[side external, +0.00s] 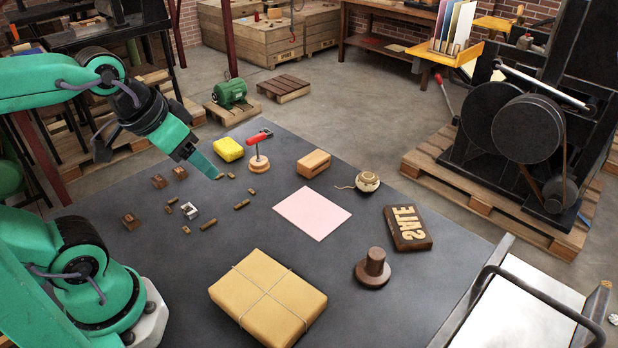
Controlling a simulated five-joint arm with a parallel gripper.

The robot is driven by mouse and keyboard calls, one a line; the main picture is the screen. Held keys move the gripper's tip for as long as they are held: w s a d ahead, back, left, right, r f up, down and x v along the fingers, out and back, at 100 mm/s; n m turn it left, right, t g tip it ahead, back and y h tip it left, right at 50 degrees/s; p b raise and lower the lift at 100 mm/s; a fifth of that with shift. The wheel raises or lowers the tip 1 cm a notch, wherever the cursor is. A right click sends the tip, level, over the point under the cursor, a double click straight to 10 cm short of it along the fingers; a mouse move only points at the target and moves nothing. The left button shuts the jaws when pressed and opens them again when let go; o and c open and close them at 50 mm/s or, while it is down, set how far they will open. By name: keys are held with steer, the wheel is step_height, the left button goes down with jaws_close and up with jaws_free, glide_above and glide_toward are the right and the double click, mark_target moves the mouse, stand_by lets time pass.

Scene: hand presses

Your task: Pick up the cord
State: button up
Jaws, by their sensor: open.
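My gripper (209,168) is at the upper left of the table, pointing down and to the right, well apart from the cord. It is open, and nothing shows in it. The far finger is mostly hidden by the near one.
Small type blocks (131,221) lie left.

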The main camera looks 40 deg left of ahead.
steer(key=w+r+n, duration=0.3)
steer(key=w+n, duration=0.1)
steer(key=w, duration=0.6)
steer(key=n+g, duration=0.2)
steer(key=n, duration=1.1)
glide_above(367, 176)
steer(key=s, duration=0.2)
step_height(367, 176, down, 19)
steer(key=shift+s+a+r, duration=0.1)
steer(key=shift+r, duration=0.05)
steer(key=shift+w+f+g, duration=0.2)
steer(key=shift+g, duration=0.1)
steer(key=shift+x, duration=3.9)
steer(key=shift+c, duration=0.4)
steer(key=c, duration=0.7)
